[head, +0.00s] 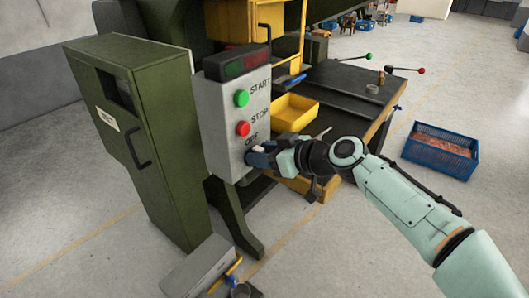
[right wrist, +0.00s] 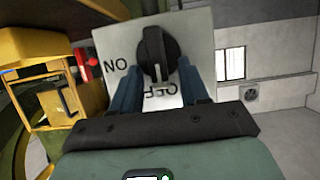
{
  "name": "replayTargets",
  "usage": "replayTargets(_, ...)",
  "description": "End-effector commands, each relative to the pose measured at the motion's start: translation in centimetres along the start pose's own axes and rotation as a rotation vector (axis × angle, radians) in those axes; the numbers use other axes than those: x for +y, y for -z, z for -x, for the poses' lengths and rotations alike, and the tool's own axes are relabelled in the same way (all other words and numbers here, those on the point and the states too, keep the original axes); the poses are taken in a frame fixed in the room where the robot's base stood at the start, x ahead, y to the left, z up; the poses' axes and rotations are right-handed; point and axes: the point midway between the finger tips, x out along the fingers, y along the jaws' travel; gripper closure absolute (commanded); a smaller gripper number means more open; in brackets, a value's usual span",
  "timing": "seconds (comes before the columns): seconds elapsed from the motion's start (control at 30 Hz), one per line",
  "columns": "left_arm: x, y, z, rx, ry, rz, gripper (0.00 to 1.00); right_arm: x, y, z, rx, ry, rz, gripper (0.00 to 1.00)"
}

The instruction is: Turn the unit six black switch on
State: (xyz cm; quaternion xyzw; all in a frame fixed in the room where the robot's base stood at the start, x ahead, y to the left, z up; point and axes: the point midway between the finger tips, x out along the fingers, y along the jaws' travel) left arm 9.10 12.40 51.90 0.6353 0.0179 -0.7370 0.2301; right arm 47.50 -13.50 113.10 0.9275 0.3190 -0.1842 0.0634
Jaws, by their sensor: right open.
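The grey control box (head: 222,110) stands beside the green cabinet, with a green START button (head: 241,98), a red STOP button (head: 243,129) and an OFF label below. The black switch (right wrist: 153,54) shows in the right wrist view on the light panel, with ON at one side and OFF near the gripper. In the head view my right gripper hides it. My right gripper (head: 258,156) is at the lower part of the box. In the right wrist view its two blue fingers (right wrist: 160,88) are apart, one at each side of the switch's lower end; contact cannot be told. My left gripper is not in view.
A green cabinet (head: 160,150) stands left of the box. A yellow bin (head: 294,113) sits on the dark worktable (head: 345,84) behind my right arm. A grey case (head: 200,268) is low in front. A blue crate (head: 440,150) stands on open floor at right.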

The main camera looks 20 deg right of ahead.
Motion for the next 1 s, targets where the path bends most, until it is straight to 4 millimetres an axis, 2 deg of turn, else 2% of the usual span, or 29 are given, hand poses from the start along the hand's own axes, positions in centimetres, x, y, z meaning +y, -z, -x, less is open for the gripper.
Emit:
replayTargets(0.07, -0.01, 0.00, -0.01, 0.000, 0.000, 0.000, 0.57, 0.00, -0.01, 0.01, 0.000, 0.000, 0.000, 0.59)
replayTargets(0.1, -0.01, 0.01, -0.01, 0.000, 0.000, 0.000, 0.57, 0.00, -0.02, 0.01, 0.000, 0.000, 0.000, 0.72)
replayTargets(0.2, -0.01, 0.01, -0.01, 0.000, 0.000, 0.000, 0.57, 0.01, -0.03, 0.01, -0.001, 0.000, 0.000, 1.00)
replayTargets(0.67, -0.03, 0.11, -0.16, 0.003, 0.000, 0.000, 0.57, 0.19, -0.27, -0.10, -0.004, 0.024, -0.056, 1.00)
replayTargets(1.0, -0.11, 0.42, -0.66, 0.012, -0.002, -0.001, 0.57, 0.84, -0.52, -0.23, -0.006, 0.120, -0.288, 1.00)
